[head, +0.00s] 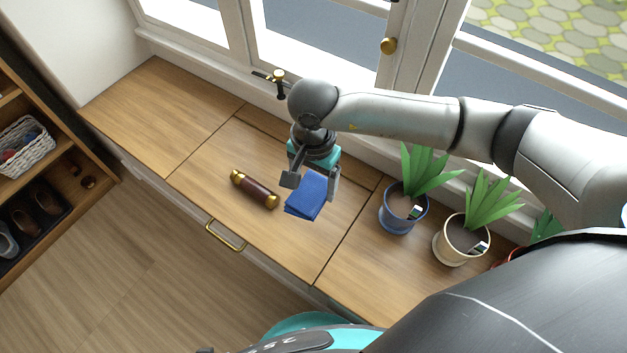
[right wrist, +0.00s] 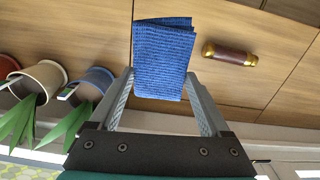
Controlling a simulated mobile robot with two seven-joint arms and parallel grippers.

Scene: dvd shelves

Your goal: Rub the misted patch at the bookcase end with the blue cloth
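The blue cloth (head: 306,197) is a folded textured pad. My right gripper (head: 312,181) has its two fingers against opposite sides of it, over the wooden window bench (head: 210,185). In the right wrist view the cloth (right wrist: 163,62) fills the gap between the fingertips (right wrist: 160,80) and sticks out past them. How far the cloth is above the bench is hard to tell. I cannot make out a misted patch on any window pane (head: 320,42). My left gripper is not in view.
A brown cylinder with brass ends (head: 254,189) lies left of the cloth. Potted plants in a blue pot (head: 398,221) and a cream pot (head: 453,246) stand to the right. A shelf unit (head: 62,134) with a basket (head: 25,146) and shoes is at left. The bench's far left is clear.

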